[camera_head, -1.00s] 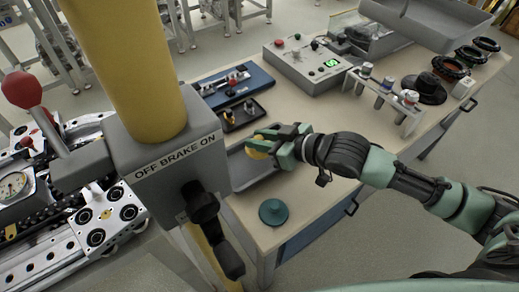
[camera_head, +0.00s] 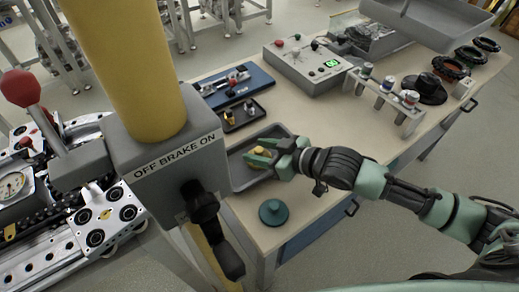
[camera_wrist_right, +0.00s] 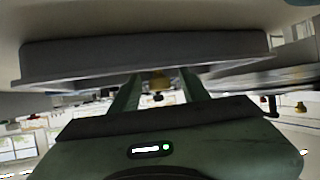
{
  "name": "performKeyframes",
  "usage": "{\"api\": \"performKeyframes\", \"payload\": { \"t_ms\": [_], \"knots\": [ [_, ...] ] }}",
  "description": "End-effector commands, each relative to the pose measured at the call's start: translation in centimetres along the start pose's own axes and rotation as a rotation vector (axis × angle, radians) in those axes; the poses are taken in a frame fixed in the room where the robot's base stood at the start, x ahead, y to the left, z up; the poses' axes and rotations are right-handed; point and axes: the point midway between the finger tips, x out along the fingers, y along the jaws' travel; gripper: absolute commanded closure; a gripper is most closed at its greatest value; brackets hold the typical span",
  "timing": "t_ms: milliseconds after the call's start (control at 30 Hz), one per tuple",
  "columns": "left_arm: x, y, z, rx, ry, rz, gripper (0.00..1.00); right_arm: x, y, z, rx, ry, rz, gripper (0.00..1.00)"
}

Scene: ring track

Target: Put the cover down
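A small brass-yellow piece, which I take to be the cover (camera_head: 261,152), is at the grey tray (camera_head: 241,184) on the bench. My right gripper (camera_head: 263,153) is over the tray with its fingers on either side of the yellow piece. The gripper looks open. Whether the piece rests fully on the tray floor is hard to tell. My left gripper is not in view.
A teal round knobbed disc (camera_head: 273,212) lies on the bench near the front edge. A black small tray (camera_head: 243,115) and a blue tray (camera_head: 234,86) are behind. A bottle rack (camera_head: 385,95) stands right. The brake post (camera_head: 180,150) stands close at left.

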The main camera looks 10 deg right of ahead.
Motion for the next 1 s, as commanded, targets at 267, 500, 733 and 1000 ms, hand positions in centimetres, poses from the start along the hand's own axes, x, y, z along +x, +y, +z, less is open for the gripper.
{"api": "performKeyframes", "payload": {
  "t_ms": [267, 500, 733, 1000],
  "knots": [
    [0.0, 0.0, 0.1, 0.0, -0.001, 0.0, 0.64, -1.8, 0.1, -0.1, -0.003, -0.002, 0.002, 0.54],
    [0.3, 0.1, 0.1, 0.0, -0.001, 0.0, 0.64, -7.2, 0.1, 0.1, -0.004, -0.007, 0.002, 0.54],
    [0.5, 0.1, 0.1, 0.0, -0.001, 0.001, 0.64, -10.8, 0.2, 0.1, 0.0, -0.005, 0.004, 0.54],
    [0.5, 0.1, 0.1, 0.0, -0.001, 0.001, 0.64, -12.1, 0.0, -0.2, -0.001, -0.001, -0.001, 0.54]
  ]
}}
